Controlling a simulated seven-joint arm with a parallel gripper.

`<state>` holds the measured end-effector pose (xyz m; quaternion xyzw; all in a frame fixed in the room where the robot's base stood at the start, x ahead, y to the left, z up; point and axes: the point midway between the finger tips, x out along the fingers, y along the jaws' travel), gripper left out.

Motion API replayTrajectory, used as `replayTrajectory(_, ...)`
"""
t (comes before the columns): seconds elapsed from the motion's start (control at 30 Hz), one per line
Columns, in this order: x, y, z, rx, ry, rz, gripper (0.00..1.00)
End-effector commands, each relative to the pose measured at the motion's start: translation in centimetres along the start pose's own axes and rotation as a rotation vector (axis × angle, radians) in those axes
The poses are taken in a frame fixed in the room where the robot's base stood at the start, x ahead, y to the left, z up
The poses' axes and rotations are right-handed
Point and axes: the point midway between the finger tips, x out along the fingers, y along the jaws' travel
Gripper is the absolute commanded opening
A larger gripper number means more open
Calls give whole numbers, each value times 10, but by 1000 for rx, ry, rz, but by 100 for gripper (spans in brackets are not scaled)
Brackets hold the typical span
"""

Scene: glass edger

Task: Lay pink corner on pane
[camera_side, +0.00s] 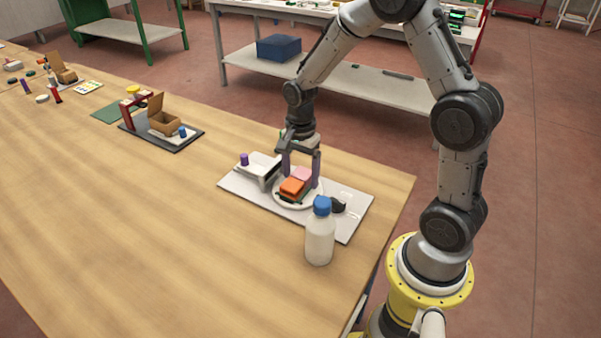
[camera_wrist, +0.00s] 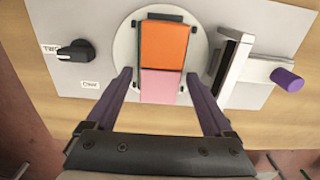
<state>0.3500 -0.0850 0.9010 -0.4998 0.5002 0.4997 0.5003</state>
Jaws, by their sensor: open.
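The pink block (camera_side: 302,174) sits on the round white plate (camera_side: 283,201), right against the orange block (camera_side: 291,187). The wrist view shows the pink block (camera_wrist: 159,86) nearest me, with the orange block (camera_wrist: 164,43) beyond it. A thin dark green edge (camera_wrist: 164,17) shows under the blocks; it may be the pane, mostly hidden by them. My gripper (camera_side: 301,180) is open, pointing down over the plate. In the wrist view its purple fingers (camera_wrist: 166,74) stand on either side of the pink block, with a visible gap on each side.
The grey board (camera_side: 232,184) carries a black knob (camera_wrist: 76,51) left of the plate in the wrist view. A rail with a purple-handled lever (camera_wrist: 286,80) is at the right. A blue-capped bottle (camera_side: 320,240) stands close by. The wooden table's left front is clear.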

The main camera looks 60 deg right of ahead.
Motion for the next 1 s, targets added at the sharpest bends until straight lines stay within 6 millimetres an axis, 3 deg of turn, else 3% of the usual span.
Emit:
replayTrajectory(0.23, -13, -1, 0, 0, 1, -4, 86)
replayTrajectory(0.7, -102, -1, 0, 0, 1, -4, 86)
replayTrajectory(1.0, -131, 5, 4, -48, 5, -18, 86)
